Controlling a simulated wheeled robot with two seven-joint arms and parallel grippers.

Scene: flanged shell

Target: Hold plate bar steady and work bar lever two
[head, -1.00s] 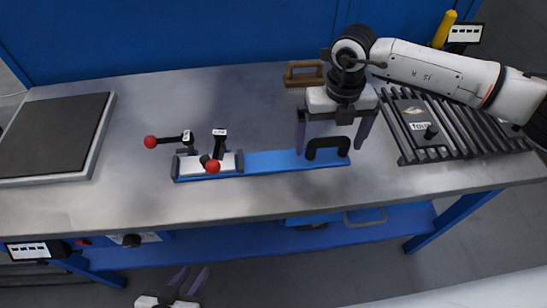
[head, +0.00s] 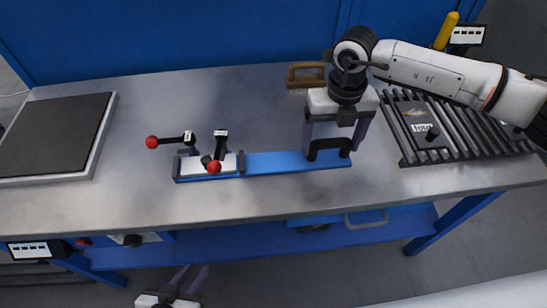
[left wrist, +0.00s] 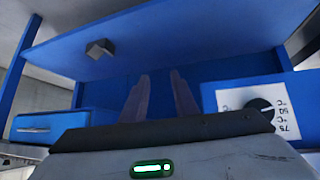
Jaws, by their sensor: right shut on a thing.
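A blue plate bar (head: 272,163) lies on the grey workbench. At its left end is a white block with two black levers tipped with red balls. One lever (head: 170,141) points left, its ball at the far left. The other lever (head: 218,150) has its ball (head: 213,167) toward the bench's front. A black arched handle (head: 327,154) stands at the bar's right end. My right gripper (head: 329,152) is shut on this handle from above. My left gripper (head: 187,280) is below the bench's front edge, its fingers apart and empty; the fingers also show in the left wrist view (left wrist: 161,100).
A dark square plate (head: 55,135) lies at the bench's left. A slatted black rack (head: 465,130) with a small knobbed box (head: 422,128) is at the right. A brown-handled brush (head: 306,75) lies behind the bar. The bench's front edge and blue lower shelf (head: 260,238) lie above my left gripper in the picture.

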